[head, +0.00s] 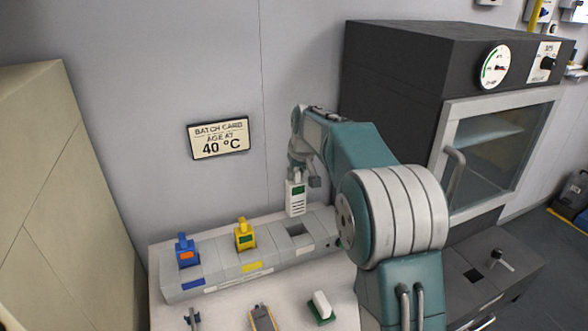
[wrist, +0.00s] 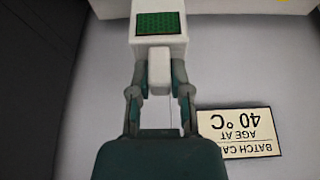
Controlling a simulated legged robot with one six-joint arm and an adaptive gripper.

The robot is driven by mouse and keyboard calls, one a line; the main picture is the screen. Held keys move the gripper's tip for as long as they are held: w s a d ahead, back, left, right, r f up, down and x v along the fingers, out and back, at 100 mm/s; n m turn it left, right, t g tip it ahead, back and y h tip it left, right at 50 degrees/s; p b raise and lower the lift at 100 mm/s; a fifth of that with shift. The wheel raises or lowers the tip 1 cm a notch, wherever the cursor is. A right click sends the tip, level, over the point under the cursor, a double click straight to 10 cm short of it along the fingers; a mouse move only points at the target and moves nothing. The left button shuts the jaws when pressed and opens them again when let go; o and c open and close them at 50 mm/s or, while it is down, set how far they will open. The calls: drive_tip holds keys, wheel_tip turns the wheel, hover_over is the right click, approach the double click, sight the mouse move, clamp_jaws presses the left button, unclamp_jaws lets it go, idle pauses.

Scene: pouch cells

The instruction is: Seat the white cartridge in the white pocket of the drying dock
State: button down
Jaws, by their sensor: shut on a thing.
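The white cartridge (head: 296,198) hangs upright from my gripper (head: 297,176), which is shut on its top tab. In the wrist view the cartridge (wrist: 158,42) shows a green panel, and my gripper (wrist: 159,85) has a finger on each side of its narrow white tab. The drying dock (head: 215,276) is a long grey block on the white table. Its open dark pocket (head: 300,229) is at the right end, just below the cartridge. The cartridge's lower end appears above the pocket; the exact gap is hard to tell.
A blue cartridge (head: 186,254) and a yellow cartridge (head: 245,238) sit in the dock to the left. Several small items, including a white-topped green block (head: 321,306), lie on the table in front. A dark oven (head: 420,100) stands to the right. A batch card (head: 219,138) hangs on the wall.

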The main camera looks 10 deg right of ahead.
sight(297, 207)
drive_tip(key=shift+s+d, duration=0.15)
drive_tip(key=shift+d, duration=0.05)
drive_tip(key=shift+a+f, duration=0.15)
drive_tip(key=shift+f, duration=5.7)
drive_tip(key=shift+c, duration=2.4)
unclamp_jaws()
drive_tip(key=v, duration=1.2)
